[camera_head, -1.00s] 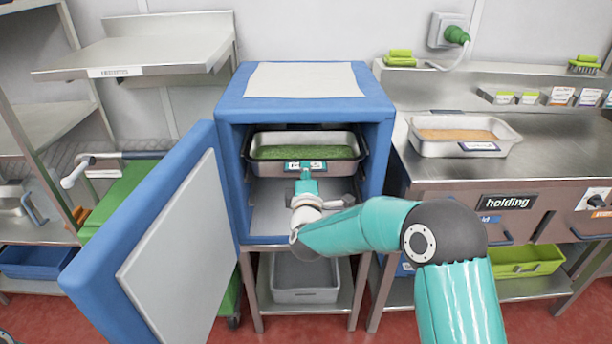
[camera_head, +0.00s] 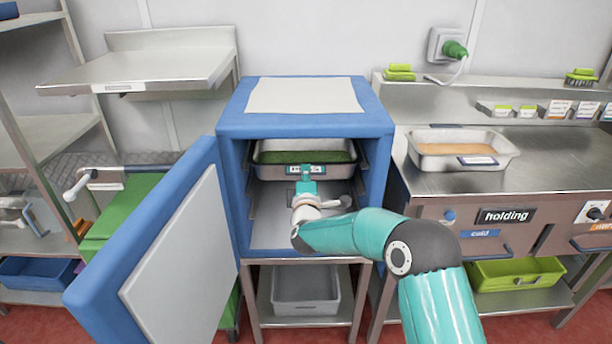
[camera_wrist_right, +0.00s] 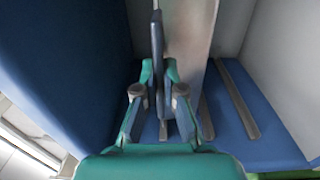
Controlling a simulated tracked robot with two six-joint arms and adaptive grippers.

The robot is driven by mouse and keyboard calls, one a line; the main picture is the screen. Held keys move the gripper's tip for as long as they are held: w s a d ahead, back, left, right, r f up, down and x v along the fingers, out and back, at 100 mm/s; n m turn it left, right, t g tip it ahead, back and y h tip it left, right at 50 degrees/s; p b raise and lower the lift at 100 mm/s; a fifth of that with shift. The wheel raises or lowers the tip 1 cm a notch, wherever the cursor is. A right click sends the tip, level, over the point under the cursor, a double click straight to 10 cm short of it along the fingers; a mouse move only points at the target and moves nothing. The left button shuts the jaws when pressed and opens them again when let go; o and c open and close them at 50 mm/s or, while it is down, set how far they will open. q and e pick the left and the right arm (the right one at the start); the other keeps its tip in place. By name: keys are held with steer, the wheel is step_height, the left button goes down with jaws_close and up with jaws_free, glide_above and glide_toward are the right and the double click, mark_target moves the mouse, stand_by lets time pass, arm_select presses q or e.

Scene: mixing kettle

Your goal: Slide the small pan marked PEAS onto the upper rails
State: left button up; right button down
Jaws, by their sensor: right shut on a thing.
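The small pan (camera_head: 264,170) with green contents is inside the upper part of the open blue cabinet (camera_head: 228,175). Its front label (camera_head: 322,170) faces out, but the text is too small to read. My right gripper (camera_head: 306,178) is shut on the pan's front edge at the label. In the wrist view the right gripper (camera_wrist_right: 158,75) pinches a thin dark upright plate (camera_wrist_right: 157,45). Rails (camera_head: 363,160) line the cabinet's side wall, and they also show in the wrist view (camera_wrist_right: 237,98). I cannot tell whether the pan's rims rest on them. My left gripper is not in view.
The cabinet door (camera_head: 150,240) stands open to the left. A pan with orange-brown contents (camera_head: 460,150) stands on the steel counter (camera_head: 540,170) at right. The cabinet floor (camera_head: 270,215) below the pan looks clear. A grey tub (camera_head: 305,290) is underneath.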

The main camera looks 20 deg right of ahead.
steer(key=shift+w+d+r, duration=0.1)
steer(key=shift+w, duration=0.15)
stand_by(0.8)
steer(key=c, duration=1.2)
jaws_free()
steer(key=shift+o, duration=0.9)
steer(key=shift+f, duration=0.5)
steer(key=o, duration=0.3)
steer(key=shift+r, duration=0.1)
steer(key=shift+s+r, duration=0.1)
steer(key=shift+s, duration=0.1)
steer(key=b+v, duration=0.1)
steer(key=v, duration=0.5)
steer(key=shift+s, duration=0.35)
